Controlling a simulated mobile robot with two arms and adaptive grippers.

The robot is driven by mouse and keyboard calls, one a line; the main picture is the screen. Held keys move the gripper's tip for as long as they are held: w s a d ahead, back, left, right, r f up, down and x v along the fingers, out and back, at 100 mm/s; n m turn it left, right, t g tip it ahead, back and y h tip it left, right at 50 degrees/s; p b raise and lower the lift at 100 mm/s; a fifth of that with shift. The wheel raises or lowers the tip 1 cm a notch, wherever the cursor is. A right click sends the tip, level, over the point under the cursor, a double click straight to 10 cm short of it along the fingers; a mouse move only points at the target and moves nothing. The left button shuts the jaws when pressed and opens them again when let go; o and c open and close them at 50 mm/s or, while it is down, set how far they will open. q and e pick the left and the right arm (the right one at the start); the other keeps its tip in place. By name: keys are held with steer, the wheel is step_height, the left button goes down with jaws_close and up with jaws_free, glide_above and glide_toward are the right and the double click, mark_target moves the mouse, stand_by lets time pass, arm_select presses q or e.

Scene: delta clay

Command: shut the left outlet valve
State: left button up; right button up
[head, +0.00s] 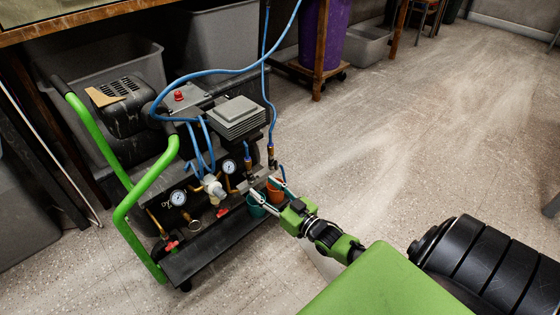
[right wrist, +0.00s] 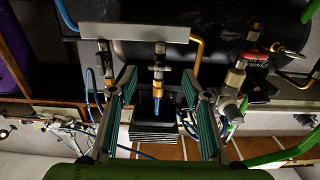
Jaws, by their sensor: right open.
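The compressor cart has a metal bracket (right wrist: 135,33) with two brass outlet fittings on blue hoses. The left outlet valve (head: 249,167) is the fitting nearer the gauges in the head view. In the turned right wrist view this valve (right wrist: 158,72) hangs between my fingers, with a gap on both sides. The other outlet fitting (right wrist: 103,60) is outside the fingers there, and shows to the right in the head view (head: 271,157). My right gripper (head: 264,187) is open around the left valve. I cannot make out its lever position. My left gripper is out of view.
Pressure gauges (head: 178,198), a white regulator (head: 214,187) and a red handle (head: 172,246) sit left of the gripper. Blue hoses (head: 240,71) run overhead. Floor at right is clear.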

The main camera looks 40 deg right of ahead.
steer(key=s, duration=0.9)
steer(key=shift+d, duration=0.35)
steer(key=shift+w+r, duration=0.1)
